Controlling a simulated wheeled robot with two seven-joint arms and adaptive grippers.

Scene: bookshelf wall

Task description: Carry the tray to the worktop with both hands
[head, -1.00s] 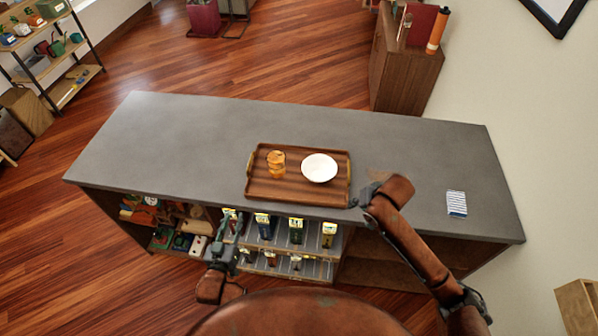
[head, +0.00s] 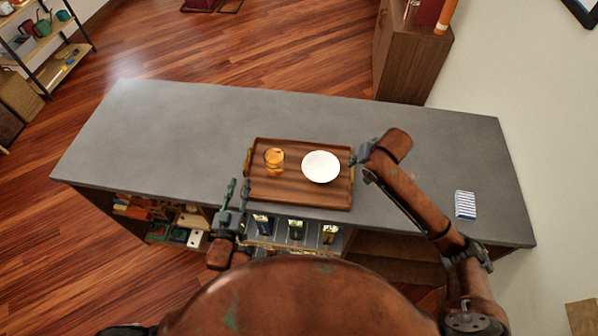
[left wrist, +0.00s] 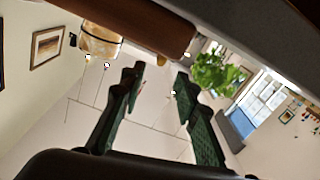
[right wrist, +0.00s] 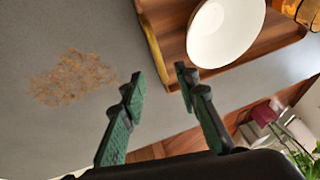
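The brown wooden tray (head: 300,205) lies on the grey-topped counter (head: 175,135) near its front edge. It has brass handles at both ends and carries an amber glass (head: 274,160) and a white bowl (head: 321,167). My right gripper (head: 362,157) is open and empty beside the tray's right end; the right wrist view shows the brass handle (right wrist: 152,45) just beyond its fingers (right wrist: 160,80). My left gripper (head: 238,192) is open, near the tray's front left corner at the counter's front edge. In the left wrist view its fingers (left wrist: 160,77) are apart with nothing between them.
A striped white and blue item (head: 465,205) lies on the counter's right part. Shelves with several goods (head: 295,230) are under the counter. The left part of the counter top is clear. A wooden cabinet (head: 410,60) stands behind, and a shelf rack (head: 50,50) stands far left.

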